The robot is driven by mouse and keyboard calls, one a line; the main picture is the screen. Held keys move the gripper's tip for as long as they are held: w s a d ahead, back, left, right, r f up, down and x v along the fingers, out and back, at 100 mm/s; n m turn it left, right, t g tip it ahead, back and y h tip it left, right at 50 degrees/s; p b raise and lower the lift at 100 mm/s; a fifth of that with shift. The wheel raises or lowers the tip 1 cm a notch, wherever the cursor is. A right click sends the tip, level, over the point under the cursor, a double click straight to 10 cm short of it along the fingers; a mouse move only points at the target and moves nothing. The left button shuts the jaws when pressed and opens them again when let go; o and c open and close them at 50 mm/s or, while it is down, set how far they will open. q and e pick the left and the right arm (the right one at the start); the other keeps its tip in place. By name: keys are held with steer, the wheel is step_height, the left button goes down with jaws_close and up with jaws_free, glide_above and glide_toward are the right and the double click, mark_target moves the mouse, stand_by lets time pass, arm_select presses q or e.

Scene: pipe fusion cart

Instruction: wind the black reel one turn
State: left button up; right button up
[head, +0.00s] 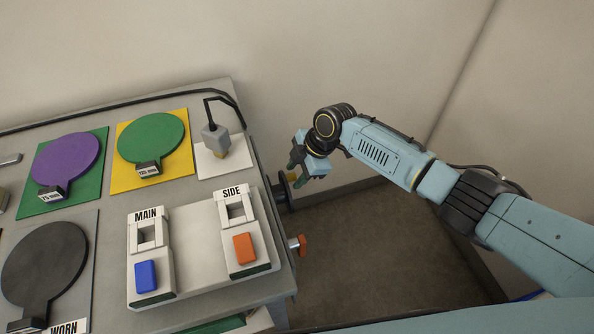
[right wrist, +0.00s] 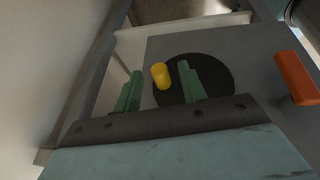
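The black reel (right wrist: 215,73) is a dark disc on the grey cart side, with a yellow handle (right wrist: 160,76) standing out near its rim. In the head view the reel (head: 281,193) shows only as a dark edge at the cart's right side, partly hidden by my gripper. My right gripper (right wrist: 160,72) is open, its two green fingers apart. The handle shows between the fingertips with a gap on each side; I cannot tell how deep it sits between them. In the head view the right gripper (head: 297,178) points down beside the cart. My left gripper is not in view.
An orange-red handle (head: 298,244) sticks out of the cart side near the reel; it also shows in the right wrist view (right wrist: 296,78). The cart top (head: 110,210) holds colored discs, a MAIN and SIDE switch panel (head: 190,275) and a grey plug-like block (head: 215,138). Walls stand behind.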

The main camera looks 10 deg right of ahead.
jaws_close()
steer(key=shift+s+d+r+t+p, duration=0.1)
steer(key=shift+s+r+t+p, duration=0.25)
steer(key=shift+t+p, duration=0.6)
steer(key=shift+s+r+n+t+y+p, duration=0.2)
steer(key=shift+n+t+y+p, duration=0.3)
steer(key=shift+t, duration=0.45)
steer(key=shift+s+r+t, duration=0.1)
steer(key=shift+s+t, duration=0.1)
steer(key=shift+t, duration=0.3)
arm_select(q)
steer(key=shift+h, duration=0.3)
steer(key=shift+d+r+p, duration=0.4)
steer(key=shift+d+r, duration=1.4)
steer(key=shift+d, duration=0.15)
arm_select(e)
steer(key=shift+s+d+r+t+y, duration=0.1)
steer(key=shift+t+y, duration=0.05)
steer(key=shift+t, duration=0.25)
steer(key=shift+s+r+t+y, duration=0.1)
steer(key=shift+t+y, duration=0.05)
steer(key=shift+t, duration=0.25)
steer(key=shift+o, duration=0.2)
jaws_free()
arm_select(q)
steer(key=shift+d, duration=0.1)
